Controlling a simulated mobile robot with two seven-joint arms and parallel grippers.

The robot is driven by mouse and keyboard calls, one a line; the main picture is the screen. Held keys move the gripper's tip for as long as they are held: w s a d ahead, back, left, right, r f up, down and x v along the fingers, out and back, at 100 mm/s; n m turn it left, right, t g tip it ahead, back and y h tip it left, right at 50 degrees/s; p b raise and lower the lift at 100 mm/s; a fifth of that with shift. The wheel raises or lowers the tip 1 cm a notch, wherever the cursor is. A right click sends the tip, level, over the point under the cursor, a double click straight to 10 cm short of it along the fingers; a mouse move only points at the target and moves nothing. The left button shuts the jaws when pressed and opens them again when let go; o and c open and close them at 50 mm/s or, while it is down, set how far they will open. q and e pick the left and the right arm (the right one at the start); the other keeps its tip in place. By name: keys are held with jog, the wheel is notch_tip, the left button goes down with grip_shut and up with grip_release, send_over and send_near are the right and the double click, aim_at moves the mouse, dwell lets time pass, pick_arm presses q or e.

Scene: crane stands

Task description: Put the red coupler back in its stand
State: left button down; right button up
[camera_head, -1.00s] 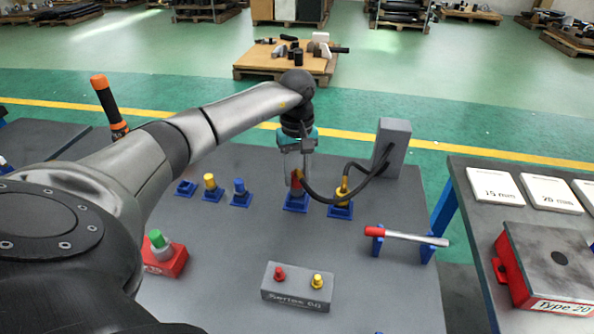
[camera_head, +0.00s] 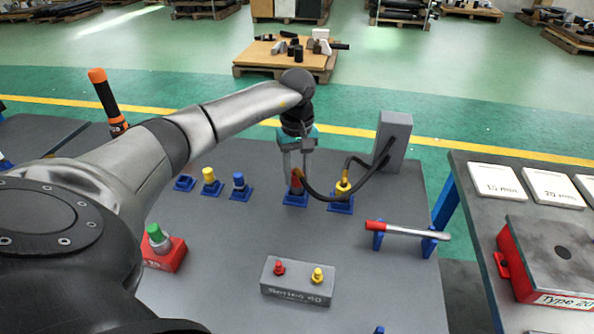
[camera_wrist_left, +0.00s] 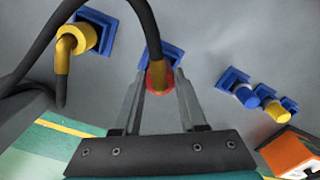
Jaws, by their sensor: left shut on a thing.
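The red coupler (camera_head: 297,182) is on the end of a black hose and is at its blue stand (camera_head: 296,200) on the grey table. My left gripper (camera_head: 297,177) points down over that stand with its fingers on either side of the coupler. In the left wrist view the red coupler (camera_wrist_left: 160,76) sits between the fingertips of my left gripper (camera_wrist_left: 158,84), and the blue stand (camera_wrist_left: 160,54) shows right behind it. I cannot tell how deep the coupler sits in the stand. My right gripper is not in view.
A yellow coupler (camera_head: 343,187) stands in a blue stand just right, its hose joined to the grey box (camera_head: 393,142). Blue and yellow caps (camera_head: 209,176) stand to the left. A grey block (camera_head: 297,281) and a red-handled bar (camera_head: 407,231) are nearer. The table's middle is clear.

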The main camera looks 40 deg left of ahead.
pick_arm(q)
jog(key=shift+f+b, duration=0.5)
jog(key=shift+f, duration=0.25)
jog(key=shift+c, duration=1.9)
grip_release()
jog(key=shift+r, duration=0.1)
jog(key=shift+r+p, duration=0.55)
notch_tip(320, 180, up, 4)
jog(key=p, duration=0.3)
jog(key=shift+f, duration=0.1)
